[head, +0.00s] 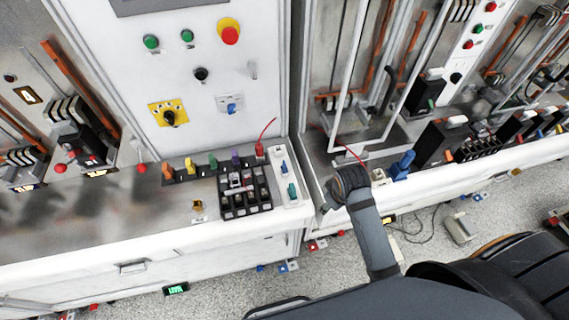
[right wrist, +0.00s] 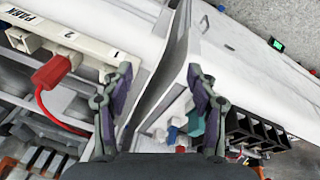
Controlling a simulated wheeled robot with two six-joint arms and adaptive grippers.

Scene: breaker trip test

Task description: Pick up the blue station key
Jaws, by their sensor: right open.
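My right gripper (head: 329,202) is at the front of the bench, near the gap between the two cabinets. In the right wrist view its two fingers (right wrist: 160,88) are apart, with nothing held between them. A small blue piece (head: 283,166) and a teal piece (head: 291,190) stand on a white strip left of the gripper. Blue (right wrist: 172,134) and teal (right wrist: 195,121) pieces also show beside a finger in the right wrist view. Another blue piece (head: 231,108) is on the upright panel. I cannot tell which blue piece is the station key. My left gripper is out of view.
A black breaker block (head: 245,192) sits left of the white strip. A red plug (right wrist: 50,72) with a red lead is on a numbered strip (right wrist: 85,46) close to one finger. A larger blue object (head: 403,164) stands right of my arm. Several coloured pieces line the bench.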

